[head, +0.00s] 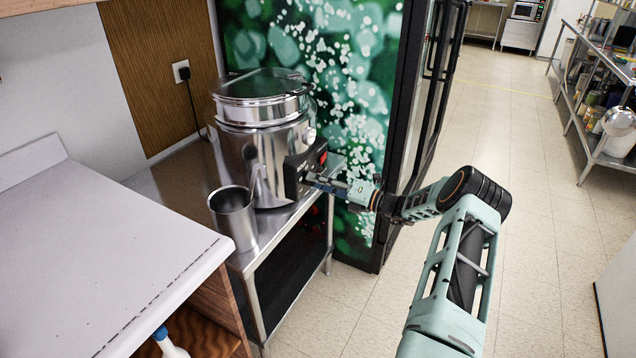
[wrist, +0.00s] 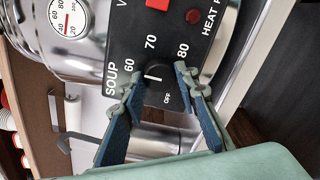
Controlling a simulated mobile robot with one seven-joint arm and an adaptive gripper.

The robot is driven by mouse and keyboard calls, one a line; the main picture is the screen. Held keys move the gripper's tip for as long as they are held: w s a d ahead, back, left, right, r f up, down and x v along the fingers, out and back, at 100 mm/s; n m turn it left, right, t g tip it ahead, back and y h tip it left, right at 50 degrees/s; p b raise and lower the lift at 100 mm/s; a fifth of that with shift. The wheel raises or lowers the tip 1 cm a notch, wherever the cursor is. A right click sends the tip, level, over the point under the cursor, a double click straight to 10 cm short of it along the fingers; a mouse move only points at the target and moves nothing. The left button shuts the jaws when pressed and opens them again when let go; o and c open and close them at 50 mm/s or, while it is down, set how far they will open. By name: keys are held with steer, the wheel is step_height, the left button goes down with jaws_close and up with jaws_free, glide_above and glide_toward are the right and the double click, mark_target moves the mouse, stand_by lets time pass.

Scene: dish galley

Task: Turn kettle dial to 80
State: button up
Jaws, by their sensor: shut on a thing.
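The kettle (head: 240,150) is a large shiny steel pot with a lid, standing on a steel table. Its black control panel (head: 292,180) faces right and also shows in the wrist view (wrist: 120,45), with the labels SOUP, 60, 70, 80 and OFF. The dial (wrist: 155,74) is a dark knob with a white line that lies roughly level in the wrist picture; which end points to a label is unclear. My gripper (head: 310,179) is at the panel, its fingers (wrist: 161,80) shut on the dial from both sides. In the head view the dial is hidden.
A steel cup (head: 233,217) stands in front of the kettle. A white counter (head: 90,250) is at the left. A round gauge (wrist: 68,18) sits on the kettle. A dark-framed glass cabinet (head: 405,130) stands behind my arm.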

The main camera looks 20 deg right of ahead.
steer(key=o, duration=1.1)
steer(key=shift+o, duration=0.2)
steer(key=v, duration=1.2)
